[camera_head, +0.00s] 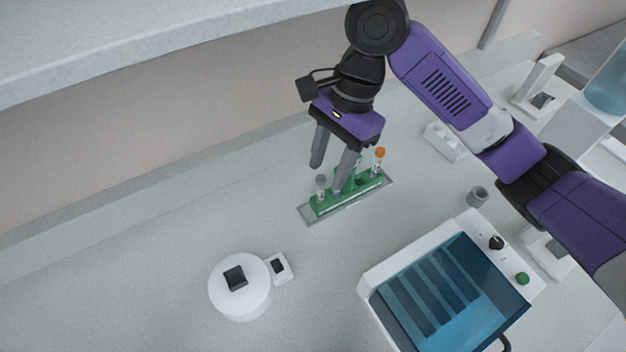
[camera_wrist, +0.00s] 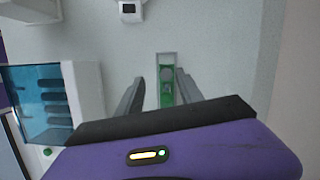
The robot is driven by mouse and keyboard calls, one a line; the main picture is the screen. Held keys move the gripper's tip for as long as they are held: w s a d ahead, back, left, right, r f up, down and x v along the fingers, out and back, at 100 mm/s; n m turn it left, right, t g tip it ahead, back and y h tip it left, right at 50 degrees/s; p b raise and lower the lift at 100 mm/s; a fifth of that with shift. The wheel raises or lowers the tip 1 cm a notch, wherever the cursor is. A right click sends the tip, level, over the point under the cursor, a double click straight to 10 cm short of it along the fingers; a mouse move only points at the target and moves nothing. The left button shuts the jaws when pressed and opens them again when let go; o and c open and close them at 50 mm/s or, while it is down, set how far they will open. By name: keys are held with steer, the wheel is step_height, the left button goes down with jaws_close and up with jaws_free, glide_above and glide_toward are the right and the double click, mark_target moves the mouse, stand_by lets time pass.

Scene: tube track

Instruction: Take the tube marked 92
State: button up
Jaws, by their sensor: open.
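A green tube rack (camera_head: 348,200) stands on a grey strip on the bench. It also shows in the wrist view (camera_wrist: 168,98). A grey-capped tube (camera_head: 320,181) stands upright at its near left end, and an orange-capped tube (camera_head: 380,153) at its far right end. A round grey cap (camera_wrist: 168,75) shows on the rack in the wrist view. No number is readable, so I cannot tell which tube is marked 92. My gripper (camera_head: 327,178) is open and empty, pointing down over the rack, its fingers partly hiding the rack's middle.
A white round device (camera_head: 240,300) with a small display (camera_head: 279,267) stands front left. A white box with a blue transparent lid (camera_head: 445,295) stands front right. A small grey cup (camera_head: 477,196) and a white block (camera_head: 442,141) are right of the rack. The bench left of the rack is clear.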

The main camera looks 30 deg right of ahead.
mark_target(322, 177)
steer(key=x, duration=0.4)
steer(key=w+x, duration=0.1)
steer(key=x, duration=0.1)
steer(key=shift+f, duration=0.15)
steer(key=shift+a+f, duration=0.15)
steer(key=shift+f, duration=0.45)
jaws_close()
